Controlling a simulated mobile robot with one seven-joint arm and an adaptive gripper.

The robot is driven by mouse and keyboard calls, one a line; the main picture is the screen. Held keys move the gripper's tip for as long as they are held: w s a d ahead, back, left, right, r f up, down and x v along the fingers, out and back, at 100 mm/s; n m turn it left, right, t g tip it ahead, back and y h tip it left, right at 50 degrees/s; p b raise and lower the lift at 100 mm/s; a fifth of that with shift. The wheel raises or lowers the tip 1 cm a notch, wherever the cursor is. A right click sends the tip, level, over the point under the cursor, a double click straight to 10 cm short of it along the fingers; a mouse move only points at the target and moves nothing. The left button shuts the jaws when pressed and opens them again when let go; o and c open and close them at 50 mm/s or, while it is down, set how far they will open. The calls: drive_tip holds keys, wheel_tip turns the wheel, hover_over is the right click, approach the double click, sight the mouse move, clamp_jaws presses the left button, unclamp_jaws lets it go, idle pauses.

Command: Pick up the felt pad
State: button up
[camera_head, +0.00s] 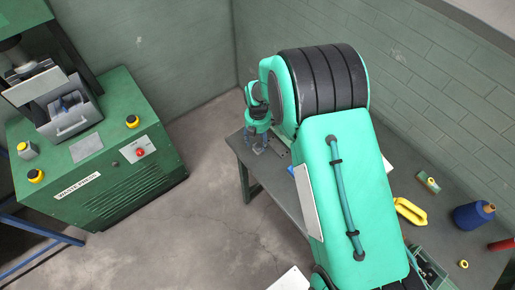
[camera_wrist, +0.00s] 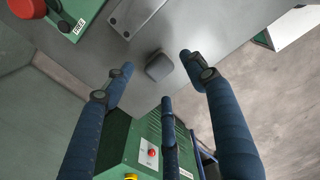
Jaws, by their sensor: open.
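A small dark grey block with rounded corners (camera_wrist: 159,66), which looks like the felt pad, lies on the grey table near its edge in the wrist view. My gripper (camera_wrist: 160,75) is open, with its blue fingers spread around the block in the picture and nothing held between them. I cannot tell how far above the block the fingertips are. In the head view my gripper (camera_head: 258,138) hangs over the table's far left corner, and my arm hides much of the table; the block is too small to make out clearly there.
A metal plate (camera_wrist: 137,14) lies beside the block. A green box with a red button (camera_wrist: 27,7) is at the upper left. A green waste press (camera_head: 92,165) stands across open floor.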

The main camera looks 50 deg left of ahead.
sight(257, 145)
idle(0.3)
drive_tip(key=shift+a+f+p, duration=0.1)
drive_tip(key=shift+f+p, duration=0.4)
drive_tip(key=shift+f, duration=2.05)
drive_tip(key=shift+c, duration=0.3)
drive_tip(key=c, duration=1.1)
